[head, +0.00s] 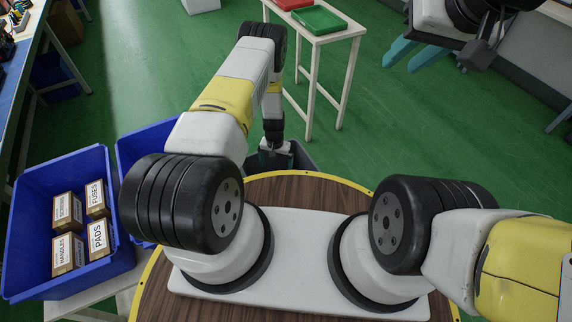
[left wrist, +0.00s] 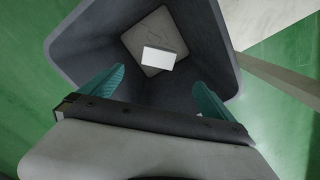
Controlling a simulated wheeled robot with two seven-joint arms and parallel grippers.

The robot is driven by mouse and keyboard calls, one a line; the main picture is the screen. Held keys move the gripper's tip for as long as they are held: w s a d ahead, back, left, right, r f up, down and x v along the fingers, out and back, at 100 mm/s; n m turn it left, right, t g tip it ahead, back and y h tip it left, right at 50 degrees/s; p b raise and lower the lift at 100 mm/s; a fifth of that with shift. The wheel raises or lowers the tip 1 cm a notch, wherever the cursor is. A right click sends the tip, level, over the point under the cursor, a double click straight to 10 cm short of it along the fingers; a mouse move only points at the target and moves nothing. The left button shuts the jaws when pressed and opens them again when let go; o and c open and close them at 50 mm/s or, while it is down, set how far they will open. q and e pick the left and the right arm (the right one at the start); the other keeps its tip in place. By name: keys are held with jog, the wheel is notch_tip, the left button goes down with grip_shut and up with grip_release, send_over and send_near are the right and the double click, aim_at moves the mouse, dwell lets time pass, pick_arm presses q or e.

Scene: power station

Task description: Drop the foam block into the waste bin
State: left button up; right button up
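The waste bin (left wrist: 75,48) is a dark grey, open-topped container below my left gripper in the left wrist view. A small part of the bin (head: 303,157) shows behind the round table in the head view. A white block, which looks like the foam block (left wrist: 158,57), shows inside the bin against its floor; I cannot tell whether it touches the floor. My left gripper (left wrist: 158,77) points down into the bin, its teal fingers spread with nothing between them. It also shows in the head view (head: 276,158). My right gripper (head: 399,65) is open and empty at the upper right.
A blue crate (head: 25,205) with several labelled boxes stands at left, beside another blue crate (head: 128,150). A white side table (head: 330,35) with a red tray (head: 293,3) and green tray (head: 318,19) stands beyond the bin. Green floor lies open around it.

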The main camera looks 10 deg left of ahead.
pick_arm(q)
notch_tip(320, 180, up, 8)
dwell(0.5)
